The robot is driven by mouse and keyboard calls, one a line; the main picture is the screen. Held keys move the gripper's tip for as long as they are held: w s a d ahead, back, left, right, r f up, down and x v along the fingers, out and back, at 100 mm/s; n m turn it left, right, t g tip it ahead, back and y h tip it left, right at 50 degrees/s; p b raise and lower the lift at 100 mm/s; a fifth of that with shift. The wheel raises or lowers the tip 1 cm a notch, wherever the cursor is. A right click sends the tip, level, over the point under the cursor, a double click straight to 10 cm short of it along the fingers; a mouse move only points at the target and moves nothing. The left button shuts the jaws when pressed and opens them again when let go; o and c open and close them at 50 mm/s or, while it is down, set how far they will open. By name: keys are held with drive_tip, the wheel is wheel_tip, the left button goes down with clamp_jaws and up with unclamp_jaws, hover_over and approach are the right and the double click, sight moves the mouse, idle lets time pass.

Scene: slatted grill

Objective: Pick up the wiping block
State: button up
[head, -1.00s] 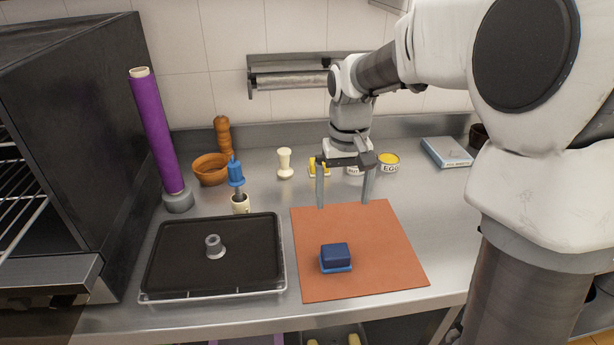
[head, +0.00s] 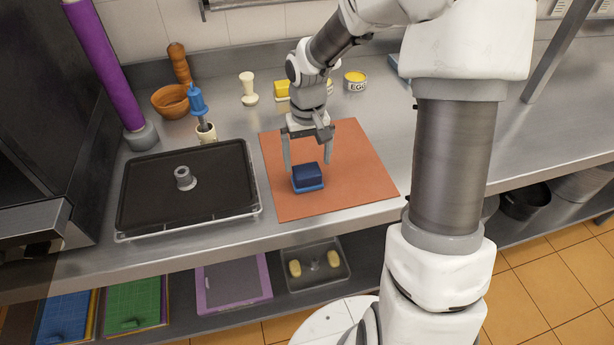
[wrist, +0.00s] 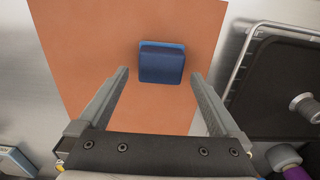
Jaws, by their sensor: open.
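The wiping block (head: 307,176) is a dark blue block with a lighter blue base. It lies on the orange mat (head: 355,185), near the mat's left side. My gripper (head: 308,170) is open and empty, just behind or above the block in the head view. The block is not between the fingers there, and I cannot tell the exact height of the fingertips above the mat.
A black tray (head: 150,205) with a grey knob on a wire rack stands left of the mat. The counter right of the mat is clear.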

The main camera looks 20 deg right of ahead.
sight(307, 170)
wheel_tip(307, 170, down, 4)
drive_tip(key=shift+a+f, duration=0.1)
drive_tip(key=shift+f, duration=0.15)
drive_tip(key=c, duration=1.2)
drive_tip(key=shift+c, duration=0.2)
drive_tip(key=shift+r, duration=0.15)
drive_tip(key=shift+r, duration=0.5)
wheel_tip(307, 170, up, 3)
drive_tip(key=shift+w+r, duration=0.1)
drive_tip(key=s+d+r, duration=0.2)
drive_tip(key=s+r, duration=0.4)
drive_tip(key=s, duration=0.5)
drive_tip(key=shift+s+r+p, duration=0.3)
drive_tip(key=shift+s+p, duration=0.05)
drive_tip(key=shift+p, duration=0.1)
drive_tip(key=shift+d, duration=0.1)
